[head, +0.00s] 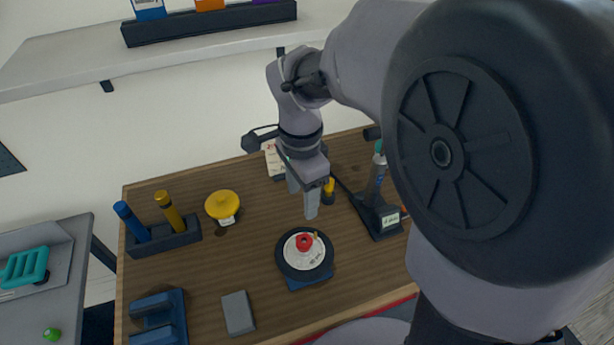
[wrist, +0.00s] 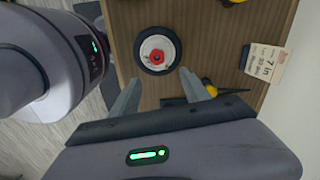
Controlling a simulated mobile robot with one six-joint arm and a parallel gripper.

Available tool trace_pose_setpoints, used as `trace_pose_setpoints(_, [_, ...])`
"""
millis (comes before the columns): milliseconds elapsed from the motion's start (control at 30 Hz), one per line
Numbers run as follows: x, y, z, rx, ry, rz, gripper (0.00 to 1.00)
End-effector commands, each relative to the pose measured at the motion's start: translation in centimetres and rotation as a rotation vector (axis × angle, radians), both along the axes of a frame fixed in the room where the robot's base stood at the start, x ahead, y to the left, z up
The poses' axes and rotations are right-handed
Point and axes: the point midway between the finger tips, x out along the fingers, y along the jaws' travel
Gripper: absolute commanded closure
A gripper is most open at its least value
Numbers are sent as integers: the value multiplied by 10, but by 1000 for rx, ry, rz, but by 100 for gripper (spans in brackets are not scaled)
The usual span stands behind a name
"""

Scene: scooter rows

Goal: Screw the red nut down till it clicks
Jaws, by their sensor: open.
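The red nut (head: 304,241) sits at the centre of a wheel (head: 287,262) with a black tyre and a pale hub, lying flat on a blue base (head: 311,283) on the table. In the wrist view the red nut (wrist: 157,56) shows from above, in the middle of the wheel (wrist: 144,66). My gripper (head: 311,212) is above the table, behind the wheel in the head view and apart from it. In the wrist view my gripper (wrist: 166,88) has its two fingers spread wide with nothing between them. How far down the nut sits cannot be told.
On the wooden table (head: 262,300) stand a holder (head: 170,238) with blue and yellow handles, a yellow round object (head: 222,205), a grey block (head: 238,313), a blue stand (head: 160,318) and a dark tool stand (head: 380,217). A paper tag (wrist: 264,62) stands behind.

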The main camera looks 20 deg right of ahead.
Motion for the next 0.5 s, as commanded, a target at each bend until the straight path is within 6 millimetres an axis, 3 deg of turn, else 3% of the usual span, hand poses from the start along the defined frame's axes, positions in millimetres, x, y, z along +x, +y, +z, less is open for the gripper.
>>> trace_pose_setpoints(300, [-1, -1, -93, 0, 5, 0, 46])
trace_pose_setpoints(500, [-1, -1, -138, -1, 4, 0, 46])
